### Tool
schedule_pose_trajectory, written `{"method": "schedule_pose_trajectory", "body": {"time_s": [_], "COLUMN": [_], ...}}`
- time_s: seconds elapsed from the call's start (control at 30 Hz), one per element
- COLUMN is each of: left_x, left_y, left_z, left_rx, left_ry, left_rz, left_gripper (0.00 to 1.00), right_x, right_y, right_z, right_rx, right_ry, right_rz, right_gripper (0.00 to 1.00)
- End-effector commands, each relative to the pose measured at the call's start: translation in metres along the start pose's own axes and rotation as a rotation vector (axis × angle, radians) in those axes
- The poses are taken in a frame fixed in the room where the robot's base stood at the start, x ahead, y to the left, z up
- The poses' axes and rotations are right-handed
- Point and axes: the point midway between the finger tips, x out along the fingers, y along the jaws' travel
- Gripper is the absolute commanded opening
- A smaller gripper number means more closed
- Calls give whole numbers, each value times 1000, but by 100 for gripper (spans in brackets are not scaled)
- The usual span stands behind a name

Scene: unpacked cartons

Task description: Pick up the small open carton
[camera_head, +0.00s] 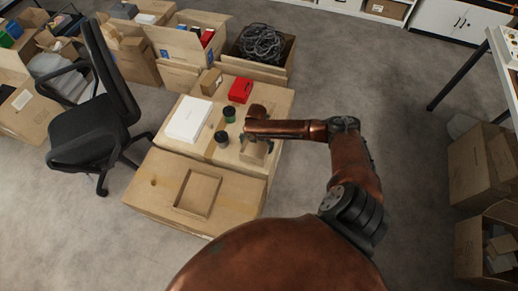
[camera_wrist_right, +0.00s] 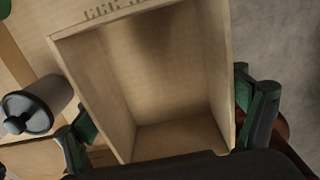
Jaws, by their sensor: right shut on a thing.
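The small open carton (camera_head: 252,155) is plain brown cardboard and sits over the right side of the large carton top in the head view, partly hidden by my right gripper (camera_head: 258,138). In the right wrist view the carton (camera_wrist_right: 165,75) fills the middle, with its empty inside facing the camera. The green-and-black fingers of my right gripper (camera_wrist_right: 168,122) are on either side of it, closed on its walls. I cannot tell whether it is clear of the surface beneath. My left gripper is not in view.
A dark-lidded jar (camera_head: 221,139) stands just left of the carton, with a green one (camera_head: 229,114) behind it. A white box (camera_head: 188,119), a red box (camera_head: 240,90) and a small brown box (camera_head: 211,82) share the surface.

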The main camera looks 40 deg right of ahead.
Motion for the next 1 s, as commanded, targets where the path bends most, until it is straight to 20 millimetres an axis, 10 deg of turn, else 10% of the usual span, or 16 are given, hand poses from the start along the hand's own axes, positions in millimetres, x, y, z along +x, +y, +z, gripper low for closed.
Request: {"method": "schedule_pose_trajectory", "body": {"time_s": [0.2,0.5,1.0], "left_x": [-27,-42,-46], "left_y": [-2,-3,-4], "left_z": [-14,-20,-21], "left_rx": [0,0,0], "left_ry": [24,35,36], "left_rz": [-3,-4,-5], "left_gripper": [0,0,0], "right_x": [-57,-79,-89], "right_y": [8,19,24], "right_z": [-43,-107,-129], "right_rx": [-6,-4,11], "right_ry": [1,2,1], "right_rz": [6,2,1], "right_gripper": [63,63,63]}}
